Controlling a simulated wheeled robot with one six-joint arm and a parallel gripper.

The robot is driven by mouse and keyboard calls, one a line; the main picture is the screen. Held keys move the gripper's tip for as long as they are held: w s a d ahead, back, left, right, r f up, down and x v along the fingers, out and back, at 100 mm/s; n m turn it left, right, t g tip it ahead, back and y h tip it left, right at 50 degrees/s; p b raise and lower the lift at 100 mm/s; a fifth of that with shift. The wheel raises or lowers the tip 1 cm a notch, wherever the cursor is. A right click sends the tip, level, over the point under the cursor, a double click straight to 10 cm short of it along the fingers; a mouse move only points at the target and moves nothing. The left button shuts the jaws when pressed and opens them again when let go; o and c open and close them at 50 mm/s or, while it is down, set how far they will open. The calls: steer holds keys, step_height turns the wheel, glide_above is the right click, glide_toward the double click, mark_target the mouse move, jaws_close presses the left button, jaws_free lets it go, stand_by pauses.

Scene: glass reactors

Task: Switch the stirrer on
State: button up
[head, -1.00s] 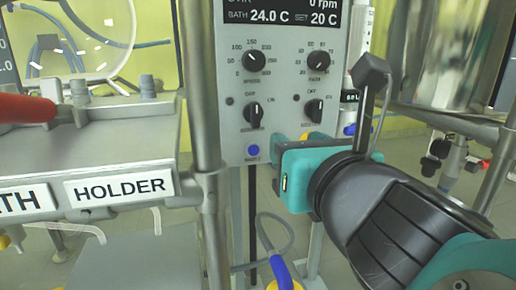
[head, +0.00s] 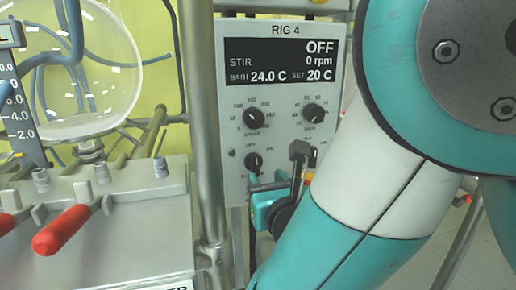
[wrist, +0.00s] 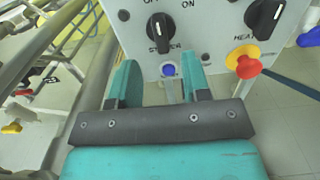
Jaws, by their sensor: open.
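The grey control panel (head: 235,140) is labelled RIG 4. Its display (head: 285,64) reads OFF, STIR 0 rpm, bath 24.0 C. The black stirrer knob (head: 253,161) is at the lower left of the panel; it also shows in the wrist view (wrist: 160,32), between OFF and ON marks, its pointer toward the OFF side. My gripper (wrist: 160,82) is open and empty, its two fingers below the stirrer knob in the picture, apart from it.
In the wrist view the heater knob (wrist: 265,16) and a red button on yellow (wrist: 244,66) lie to the right. A blue button (wrist: 168,71) shows between my fingers. A metal post (head: 203,130) stands left of the panel, beside a holder with red handles (head: 62,230) and a glass vessel (head: 95,70).

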mark_target(257, 166)
steer(key=x, duration=0.6)
steer(key=shift+w+f+p, duration=0.1)
steer(key=shift+w+p, duration=0.2)
steer(key=shift+p, duration=0.1)
steer(key=shift+c, duration=0.2)
jaws_close()
